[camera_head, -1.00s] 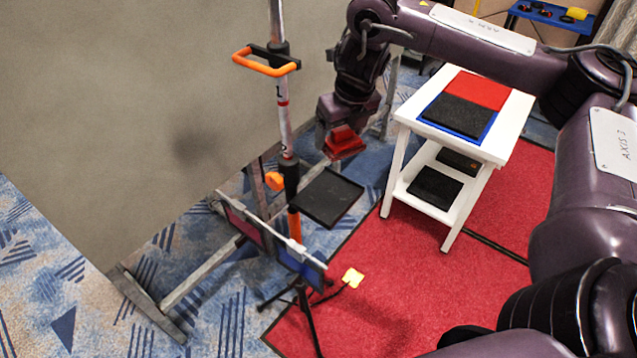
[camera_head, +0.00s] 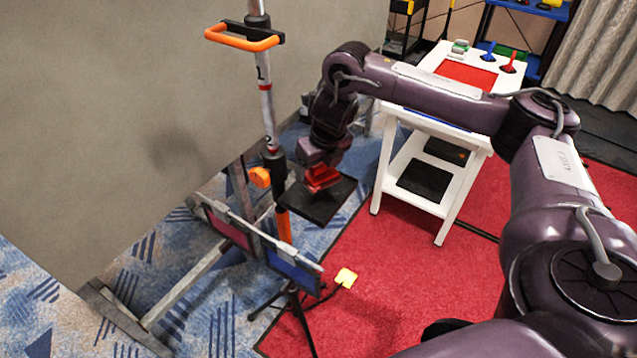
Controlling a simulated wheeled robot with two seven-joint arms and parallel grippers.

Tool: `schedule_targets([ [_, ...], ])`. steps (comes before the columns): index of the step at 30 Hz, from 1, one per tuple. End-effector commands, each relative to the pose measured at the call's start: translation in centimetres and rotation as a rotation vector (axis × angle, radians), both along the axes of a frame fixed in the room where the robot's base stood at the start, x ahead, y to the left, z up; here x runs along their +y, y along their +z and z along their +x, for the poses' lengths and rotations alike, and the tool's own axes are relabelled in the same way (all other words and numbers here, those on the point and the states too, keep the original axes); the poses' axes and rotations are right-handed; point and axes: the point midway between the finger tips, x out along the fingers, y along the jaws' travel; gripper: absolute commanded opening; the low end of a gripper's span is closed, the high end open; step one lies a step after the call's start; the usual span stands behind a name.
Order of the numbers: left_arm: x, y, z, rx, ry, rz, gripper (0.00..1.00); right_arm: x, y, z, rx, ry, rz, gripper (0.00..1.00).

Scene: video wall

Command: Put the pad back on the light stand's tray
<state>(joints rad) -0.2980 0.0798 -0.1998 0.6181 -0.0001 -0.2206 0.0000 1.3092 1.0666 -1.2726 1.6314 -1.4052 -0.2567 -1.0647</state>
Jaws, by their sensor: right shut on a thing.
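My right gripper (camera_head: 318,162) points down at the end of my purple arm. It is shut on a small red thing, which I take to be the pad (camera_head: 324,179). The gripper covers part of it. The light stand's tray (camera_head: 322,211) is a flat black plate beside the stand's pole (camera_head: 267,110). The red pad is over the tray's upper middle in the picture. I cannot tell whether it touches the tray. No other thing shows on the tray. My left gripper is not in view.
An orange handle (camera_head: 240,38) sticks out from the pole. A white two-level table (camera_head: 452,205) stands to the right, partly behind my arm. A large grey panel (camera_head: 120,110) fills the left.

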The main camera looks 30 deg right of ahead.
Motion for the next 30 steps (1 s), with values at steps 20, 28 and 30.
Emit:
schedule_targets([
  [20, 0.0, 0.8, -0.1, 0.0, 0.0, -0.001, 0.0, 0.0, -4.5, -0.1, 0.001, 0.001, 0.0, 0.87],
  [28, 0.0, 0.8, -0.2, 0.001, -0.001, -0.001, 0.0, 0.0, -4.4, 0.0, 0.0, 0.001, 0.0, 0.98],
  [30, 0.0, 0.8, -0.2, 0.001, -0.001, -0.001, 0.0, 0.0, -4.4, 0.0, -0.001, 0.0, 0.0, 0.98],
])
